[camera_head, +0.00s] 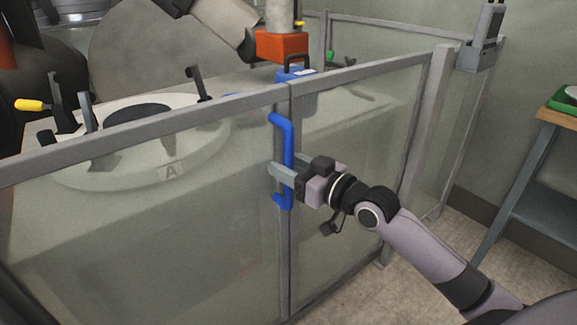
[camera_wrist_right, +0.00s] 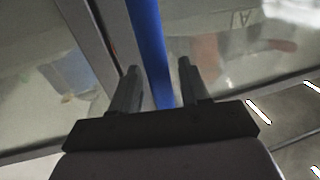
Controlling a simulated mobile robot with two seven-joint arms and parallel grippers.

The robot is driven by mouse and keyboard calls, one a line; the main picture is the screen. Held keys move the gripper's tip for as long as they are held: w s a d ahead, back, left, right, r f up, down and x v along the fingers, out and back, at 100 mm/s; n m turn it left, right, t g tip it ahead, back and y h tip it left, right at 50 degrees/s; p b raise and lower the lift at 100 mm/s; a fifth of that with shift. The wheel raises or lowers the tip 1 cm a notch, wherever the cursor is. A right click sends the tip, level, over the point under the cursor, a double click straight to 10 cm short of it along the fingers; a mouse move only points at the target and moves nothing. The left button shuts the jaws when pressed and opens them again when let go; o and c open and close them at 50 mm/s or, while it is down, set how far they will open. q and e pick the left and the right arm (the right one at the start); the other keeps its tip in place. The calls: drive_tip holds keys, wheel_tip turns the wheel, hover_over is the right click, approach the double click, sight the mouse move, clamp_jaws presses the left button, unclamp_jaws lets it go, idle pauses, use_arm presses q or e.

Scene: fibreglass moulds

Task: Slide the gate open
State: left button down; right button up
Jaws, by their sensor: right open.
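The gate is a grey-framed clear panel (camera_head: 345,150) with a blue vertical handle (camera_head: 289,145) near its left edge post. The handle also shows in the wrist view as a blue bar (camera_wrist_right: 146,35). My right gripper (camera_head: 279,175) is at the handle's lower half. In the wrist view my right gripper (camera_wrist_right: 159,68) is open, with the blue bar between its two fingers and gaps visible. I cannot tell whether a finger touches it. The gate stands in line with the neighbouring panel (camera_head: 130,200), with no gap visible between them. My left gripper is not in view.
Behind the panels stands a pale table with a round mould (camera_head: 150,165) marked A. An orange-red block (camera_head: 282,46) and a blue fixture (camera_head: 296,74) are above the gate. A grey post (camera_head: 425,130) stands to the right. A side table (camera_head: 540,185) is at the far right.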

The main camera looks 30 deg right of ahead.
clamp_jaws()
drive_tip(key=shift+a, duration=0.15)
